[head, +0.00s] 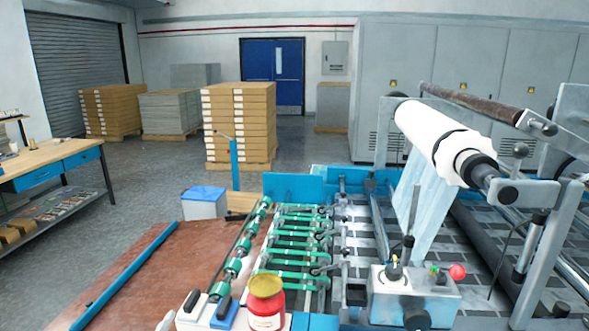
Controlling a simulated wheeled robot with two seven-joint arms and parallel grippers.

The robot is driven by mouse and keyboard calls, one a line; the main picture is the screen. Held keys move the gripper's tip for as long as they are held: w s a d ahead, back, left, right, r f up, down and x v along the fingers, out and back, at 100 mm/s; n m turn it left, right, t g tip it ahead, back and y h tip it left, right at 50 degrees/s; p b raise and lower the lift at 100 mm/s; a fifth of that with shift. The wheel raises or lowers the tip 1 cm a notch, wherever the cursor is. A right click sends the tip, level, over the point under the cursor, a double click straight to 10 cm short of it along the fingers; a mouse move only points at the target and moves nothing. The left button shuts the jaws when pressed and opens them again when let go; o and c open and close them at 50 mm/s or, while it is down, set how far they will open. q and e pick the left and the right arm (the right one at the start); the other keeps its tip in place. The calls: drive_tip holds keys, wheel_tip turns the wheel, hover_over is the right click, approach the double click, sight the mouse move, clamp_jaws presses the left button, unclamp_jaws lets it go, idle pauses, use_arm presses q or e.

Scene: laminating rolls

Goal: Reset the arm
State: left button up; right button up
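No gripper of mine shows clearly in the head view, so I cannot see whether either is open or shut. The laminating machine stands at the right, with a white film roll (437,138) on its upper shaft and a pale film sheet (423,205) hanging from it. Green rollers (300,243) lie across the machine's feed bed in the middle. A red jar with a gold lid (267,304) stands at the bottom centre.
A grey control box (412,296) with a red knob stands at the lower right. A brown board (150,275) fills the lower left. A wooden workbench (45,160) stands at the far left. Stacked cartons (238,125) stand behind the machine. Grey floor is clear between bench and cartons.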

use_arm(q)
drive_tip(key=s+a+f+n+g, duration=0.3)
drive_tip(key=s+f+n+g, duration=0.6)
drive_tip(key=s+f+g, duration=1)
drive_tip(key=s+f+t, duration=0.2)
drive_tip(key=f, duration=1.3)
drive_tip(key=s+f+t, duration=0.1)
drive_tip(key=s+f, duration=0.2)
drive_tip(key=f, duration=1.3)
drive_tip(key=s+a+f+g+y, duration=0.1)
drive_tip(key=s+a+f, duration=0.2)
drive_tip(key=s+f, duration=1.6)
drive_tip(key=shift+s+f+m, duration=0.3)
drive_tip(key=shift+f+m, duration=0.1)
drive_tip(key=shift+f, duration=0.45)
